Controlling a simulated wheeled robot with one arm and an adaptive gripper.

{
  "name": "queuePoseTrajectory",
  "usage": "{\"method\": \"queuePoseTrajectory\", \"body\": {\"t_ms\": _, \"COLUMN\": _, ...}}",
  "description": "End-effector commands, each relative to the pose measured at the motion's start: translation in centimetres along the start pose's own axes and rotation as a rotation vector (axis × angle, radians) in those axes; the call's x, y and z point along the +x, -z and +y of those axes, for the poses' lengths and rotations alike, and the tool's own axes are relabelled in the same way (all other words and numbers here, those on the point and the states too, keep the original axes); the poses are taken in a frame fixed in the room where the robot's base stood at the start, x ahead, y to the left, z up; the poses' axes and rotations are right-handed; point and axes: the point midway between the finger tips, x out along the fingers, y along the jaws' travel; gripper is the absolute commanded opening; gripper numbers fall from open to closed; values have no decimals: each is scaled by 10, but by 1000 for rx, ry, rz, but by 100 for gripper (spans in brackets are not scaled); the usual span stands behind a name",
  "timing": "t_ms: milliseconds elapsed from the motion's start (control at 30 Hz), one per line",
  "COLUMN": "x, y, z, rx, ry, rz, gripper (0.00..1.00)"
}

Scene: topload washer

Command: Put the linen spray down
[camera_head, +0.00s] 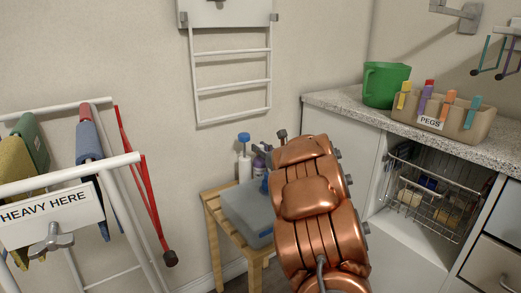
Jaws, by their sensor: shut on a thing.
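My copper arm reaches up from the bottom and hides most of my gripper (263,149). Only a small dark grey part of it shows at the arm's left edge. It is shut on what appears to be the linen spray (259,164), a small purple bottle partly covered by the arm. The bottle is roughly upright, just right of a white bottle with a blue cap (244,166). Both show above the grey-blue box (245,208) on a small wooden stand (216,213). I cannot tell whether the spray touches a surface.
A white rack with a "HEAVY HERE" sign (50,212) and hanging cloths stands left. A speckled counter (345,108) at right carries a green jug (384,85) and a peg basket (465,123). A wire basket (430,195) sits in the open cabinet below. A white wall rack (231,87) hangs behind.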

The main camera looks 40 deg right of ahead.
Motion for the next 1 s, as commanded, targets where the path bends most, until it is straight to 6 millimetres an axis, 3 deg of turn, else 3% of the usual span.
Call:
{"method": "queuePoseTrajectory", "body": {"t_ms": 167, "x": 0, "y": 4, "z": 0, "rx": 0, "ry": 0, "rz": -1, "gripper": 0}}
{"method": "queuePoseTrajectory", "body": {"t_ms": 200, "x": 0, "y": 3, "z": 0, "rx": 0, "ry": 0, "rz": -1, "gripper": 28}}
{"method": "queuePoseTrajectory", "body": {"t_ms": 400, "x": 0, "y": 2, "z": 0, "rx": 1, "ry": -1, "rz": 0, "gripper": 49}}
{"method": "queuePoseTrajectory", "body": {"t_ms": 867, "x": 0, "y": -3, "z": 0, "rx": 1, "ry": -1, "rz": 0, "gripper": 50}}
{"method": "queuePoseTrajectory", "body": {"t_ms": 1000, "x": -20, "y": 0, "z": 0, "rx": 1, "ry": 0, "rz": 4, "gripper": 50}}
